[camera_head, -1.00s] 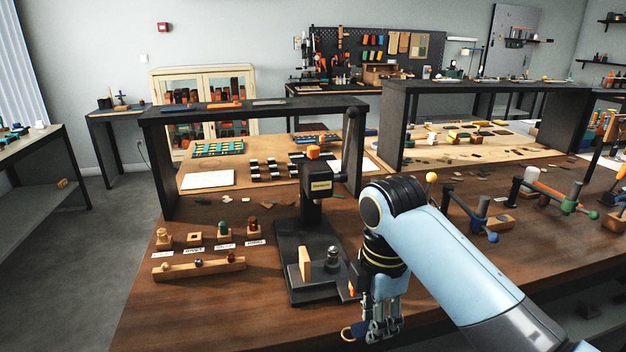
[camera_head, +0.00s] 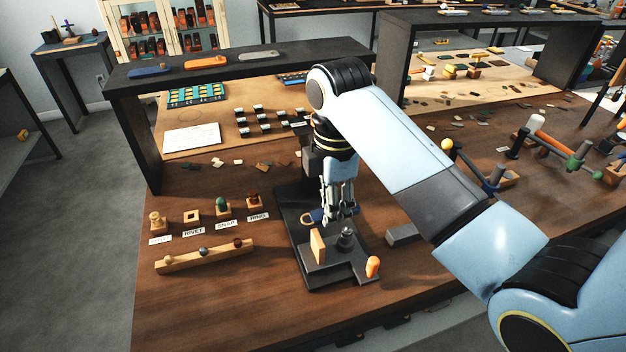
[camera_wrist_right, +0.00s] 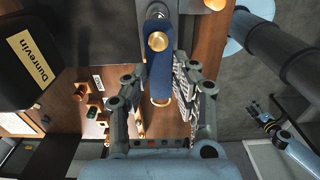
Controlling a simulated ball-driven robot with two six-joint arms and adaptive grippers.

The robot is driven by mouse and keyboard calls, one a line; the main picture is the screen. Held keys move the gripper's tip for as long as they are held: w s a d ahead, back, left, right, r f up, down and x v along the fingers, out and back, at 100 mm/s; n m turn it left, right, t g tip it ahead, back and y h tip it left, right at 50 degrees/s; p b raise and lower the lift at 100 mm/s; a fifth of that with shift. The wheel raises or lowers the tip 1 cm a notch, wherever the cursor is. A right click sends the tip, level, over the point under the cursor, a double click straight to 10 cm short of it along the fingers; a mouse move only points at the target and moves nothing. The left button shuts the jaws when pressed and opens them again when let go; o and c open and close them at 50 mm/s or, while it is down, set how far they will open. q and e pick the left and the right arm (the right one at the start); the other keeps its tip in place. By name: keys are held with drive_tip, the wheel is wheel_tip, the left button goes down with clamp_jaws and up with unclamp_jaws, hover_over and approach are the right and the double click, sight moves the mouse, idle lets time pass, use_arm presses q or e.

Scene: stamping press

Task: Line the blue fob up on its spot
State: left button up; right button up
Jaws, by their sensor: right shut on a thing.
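The blue fob (camera_wrist_right: 159,72) is between the fingers of my right gripper (camera_wrist_right: 160,84), which is shut on it. In the wrist view, the fob shows a brass disc near its far end and a brass ring at its near end. In the head view, my right gripper (camera_head: 340,214) points down over the black press base (camera_head: 295,205), just behind the metal anvil (camera_head: 345,238) and wooden block (camera_head: 318,246). The fob (camera_head: 320,214) shows partly there. Contact with the base cannot be told. My left gripper (camera_wrist_right: 274,126) is small at the wrist view's right.
The press head, labelled Dunrevin (camera_wrist_right: 30,52), is close at the wrist view's left. An orange-tipped part (camera_head: 373,266) stands at the base's front right. A wooden rail (camera_head: 204,256) and several labelled stamps lie left. A grey bar (camera_head: 403,234) lies right.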

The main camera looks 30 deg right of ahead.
drive_tip(key=shift+w, duration=0.3)
drive_tip(key=shift+s+r, duration=0.15)
drive_tip(key=shift+s, duration=0.2)
drive_tip(key=shift+w+f, duration=0.1)
drive_tip(key=shift+f, duration=0.1)
drive_tip(key=shift+w+f, duration=0.1)
drive_tip(key=shift+f, duration=0.95)
drive_tip(key=shift+f+b, duration=0.35)
drive_tip(key=shift+f, duration=0.3)
drive_tip(key=shift+r, duration=0.15)
drive_tip(key=shift+p, duration=0.35)
use_arm(q)
drive_tip(key=s, duration=0.3)
drive_tip(key=shift+a+f, duration=0.1)
drive_tip(key=shift+w, duration=0.2)
drive_tip(key=shift+f, duration=0.15)
use_arm(e)
drive_tip(key=shift+f, duration=1.3)
